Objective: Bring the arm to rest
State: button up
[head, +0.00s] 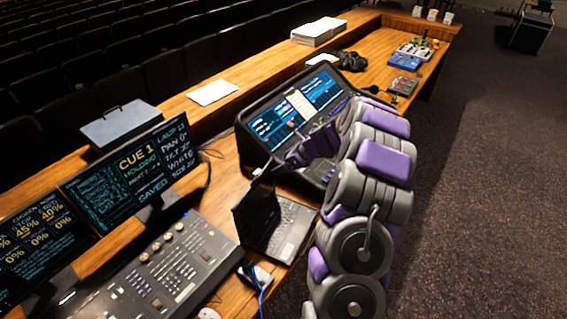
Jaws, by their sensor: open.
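My arm, grey with purple pads, rises from the lower right of the head view and bends over the right side of the desk. My gripper (300,152) shows as a dark purple shape left of the arm's upper links, in front of the lighting console (262,105) with its lit screens. It is open, and I see nothing held in it. Its far part is partly hidden by my arm. An open laptop (285,232) lies below the gripper in the picture; I cannot tell the height between them.
A mixing desk (160,275) and two monitors (125,165) stand at left. A grey case (122,124), paper (214,92) and a white stack (318,31) lie on the wooden ledge. Small devices (404,87) and cups (432,14) are farther back. Carpet (475,200) at right is clear.

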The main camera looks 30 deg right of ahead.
jog(key=s+a+r+n+g+y+b, duration=0.15)
jog(key=s+a+n+b, duration=0.35)
jog(key=a, duration=0.5)
jog(key=s+a+r+n+g+b, duration=0.25)
jog(key=a+n, duration=0.35)
jog(key=a, duration=0.3)
jog(key=s+a+f+n+g+b, duration=0.2)
jog(key=s+a+n+b, duration=0.45)
jog(key=s, duration=0.65)
jog(key=s+f+n+g+h+b, duration=0.1)
jog(key=s+f+n+h+b, duration=0.1)
jog(key=s+n, duration=0.2)
jog(key=s+f+n+g+h+b, duration=0.1)
jog(key=s+f+n+h+b, duration=0.1)
jog(key=s, duration=0.9)
jog(key=s+f+n+h+b, duration=0.2)
jog(key=s+f+n+b, duration=0.1)
jog(key=s+n, duration=0.3)
jog(key=shift+s+d+f+g+b, duration=0.4)
jog(key=shift+s+f, duration=0.1)
jog(key=shift+s, duration=0.7)
